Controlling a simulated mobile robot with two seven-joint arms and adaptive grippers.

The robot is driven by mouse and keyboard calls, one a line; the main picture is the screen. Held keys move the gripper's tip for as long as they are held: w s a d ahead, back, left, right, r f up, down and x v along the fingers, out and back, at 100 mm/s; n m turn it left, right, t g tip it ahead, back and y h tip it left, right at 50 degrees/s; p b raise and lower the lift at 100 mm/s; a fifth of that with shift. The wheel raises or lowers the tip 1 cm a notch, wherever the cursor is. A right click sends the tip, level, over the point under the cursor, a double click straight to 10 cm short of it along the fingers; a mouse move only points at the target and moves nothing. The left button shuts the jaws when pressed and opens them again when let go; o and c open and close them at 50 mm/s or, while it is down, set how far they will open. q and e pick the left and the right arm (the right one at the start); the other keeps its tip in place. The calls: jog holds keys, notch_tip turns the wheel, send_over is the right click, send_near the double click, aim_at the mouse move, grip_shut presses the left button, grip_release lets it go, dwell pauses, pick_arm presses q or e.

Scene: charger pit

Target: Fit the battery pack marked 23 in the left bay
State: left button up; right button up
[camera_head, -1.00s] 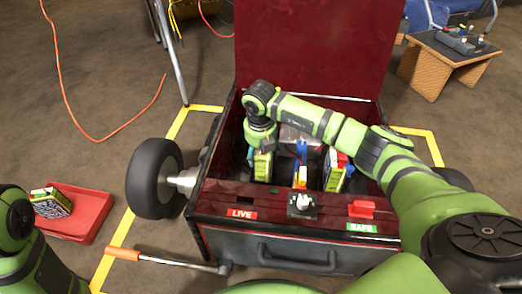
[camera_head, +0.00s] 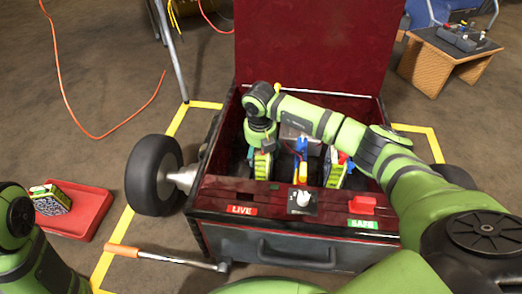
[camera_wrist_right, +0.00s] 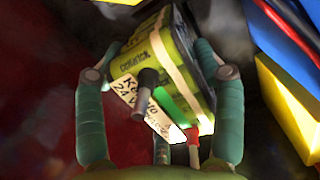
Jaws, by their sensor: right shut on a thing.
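My right gripper (camera_head: 261,150) is over the left bay inside the dark red box. It is shut on a green battery pack (camera_head: 262,167), seen also in the right wrist view (camera_wrist_right: 160,70) between the two fingers. The pack has pale bands, a dark end and a white label, with a black post and red and green parts near it. I cannot read a 23 on it. The pack's lower end and its seating are hidden. Of my left arm only links show at the lower left; its gripper is out of view.
A second green pack (camera_head: 335,172) stands in the right bay. A blue and yellow divider part (camera_head: 301,150) is between the bays. The front panel has a white knob (camera_head: 302,198) and a red switch (camera_head: 362,202).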

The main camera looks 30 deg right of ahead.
jog(key=o, duration=1.8)
jog(key=shift+w+r, duration=0.1)
jog(key=shift+r, duration=0.1)
jog(key=shift+c, duration=0.2)
jog(key=shift+f, duration=0.1)
jog(key=shift+s+f, duration=0.15)
jog(key=shift+s, duration=0.05)
jog(key=r, duration=0.8)
jog(key=s+r, duration=0.1)
jog(key=r, duration=0.3)
jog(key=shift+a+r, duration=0.15)
jog(key=shift+a, duration=0.25)
jog(key=shift+r, duration=0.1)
